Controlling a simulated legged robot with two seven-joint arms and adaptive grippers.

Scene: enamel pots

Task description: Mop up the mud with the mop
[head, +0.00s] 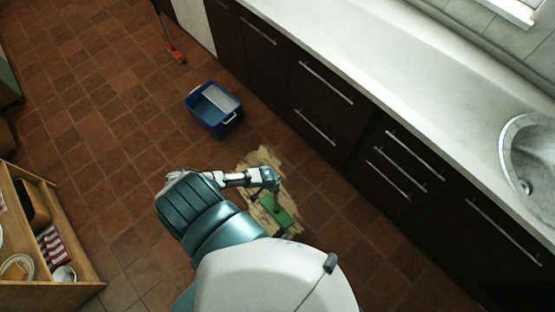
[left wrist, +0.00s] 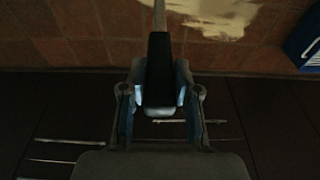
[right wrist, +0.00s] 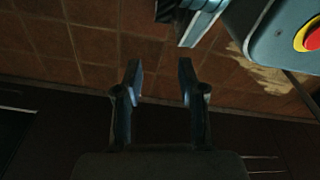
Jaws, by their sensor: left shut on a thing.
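The mud (head: 258,160) is a pale tan patch on the tiled floor. It also shows in the left wrist view (left wrist: 215,14) and at the right of the right wrist view (right wrist: 268,75). The mop's green head (head: 278,209) lies over the lower part of the patch. My left gripper (head: 268,180) is above the patch. In the left wrist view, my left gripper (left wrist: 160,98) is shut on the mop's black handle grip (left wrist: 158,65). My right gripper (right wrist: 157,75) is open and empty, its fingers apart; my body hides it in the head view.
A blue bucket (head: 213,112) stands beyond the mud, near dark cabinets (head: 330,95) along the right. A red-headed broom or brush (head: 176,55) is farther back. A wooden shelf unit (head: 50,293) stands at lower left. Floor between shelf and mud is clear.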

